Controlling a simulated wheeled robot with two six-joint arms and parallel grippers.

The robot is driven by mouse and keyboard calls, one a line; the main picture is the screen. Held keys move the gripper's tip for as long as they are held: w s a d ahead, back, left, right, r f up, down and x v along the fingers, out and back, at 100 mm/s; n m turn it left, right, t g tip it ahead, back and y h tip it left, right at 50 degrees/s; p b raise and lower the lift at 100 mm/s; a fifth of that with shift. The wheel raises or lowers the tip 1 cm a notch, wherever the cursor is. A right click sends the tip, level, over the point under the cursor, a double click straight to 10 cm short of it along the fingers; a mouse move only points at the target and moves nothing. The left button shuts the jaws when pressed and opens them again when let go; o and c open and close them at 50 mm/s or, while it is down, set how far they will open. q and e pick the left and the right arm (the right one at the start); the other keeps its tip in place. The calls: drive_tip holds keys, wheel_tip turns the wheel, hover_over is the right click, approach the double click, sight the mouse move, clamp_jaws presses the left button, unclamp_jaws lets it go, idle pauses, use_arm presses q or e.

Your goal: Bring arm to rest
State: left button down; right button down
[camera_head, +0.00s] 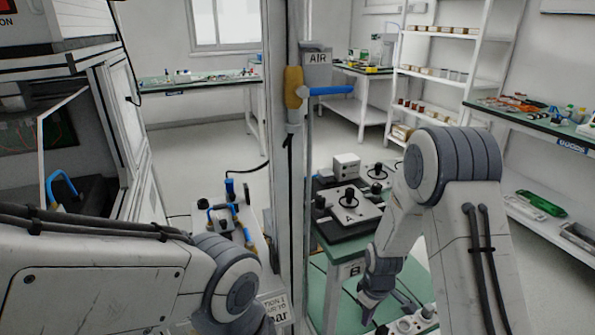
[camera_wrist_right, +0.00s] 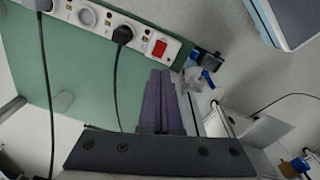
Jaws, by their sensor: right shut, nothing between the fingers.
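My right arm (camera_head: 473,225) comes in at the right of the head view, bent at its grey joint, with its forearm hanging down. In the right wrist view the two dark fingers of this gripper (camera_wrist_right: 160,78) lie side by side, shut and empty. Behind them are a green surface (camera_wrist_right: 80,60) and a white power strip (camera_wrist_right: 145,38) with a red switch. My left arm (camera_head: 100,275) crosses the lower left; its gripper is out of the picture.
A grey post (camera_head: 290,200) with a yellow-and-blue air valve (camera_head: 295,88) stands between my arms. A bench with black-and-white fixtures (camera_head: 347,208) is beside the right forearm. An open cabinet (camera_head: 75,120) is at left, shelves at right. Open floor (camera_head: 205,155) lies behind.

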drive_tip(key=s+r+m+t, duration=0.2)
drive_tip(key=s+r+m, duration=0.65)
drive_tip(key=r, duration=0.75)
drive_tip(key=s+a+r+n+g, duration=0.1)
drive_tip(key=s+a+r+n, duration=0.15)
drive_tip(key=s+a, duration=0.25)
drive_tip(key=s+a+r+n+g+y, duration=0.1)
drive_tip(key=s+a+n, duration=0.2)
drive_tip(key=s+a, duration=0.15)
drive_tip(key=s+a+r+n+g, duration=0.1)
drive_tip(key=s+a+r+n, duration=0.15)
drive_tip(key=s+a, duration=0.25)
wheel_tip(320, 180, up, 18)
drive_tip(key=p, duration=1.9)
drive_tip(key=shift+d+r, duration=0.2)
drive_tip(key=shift+d, duration=0.1)
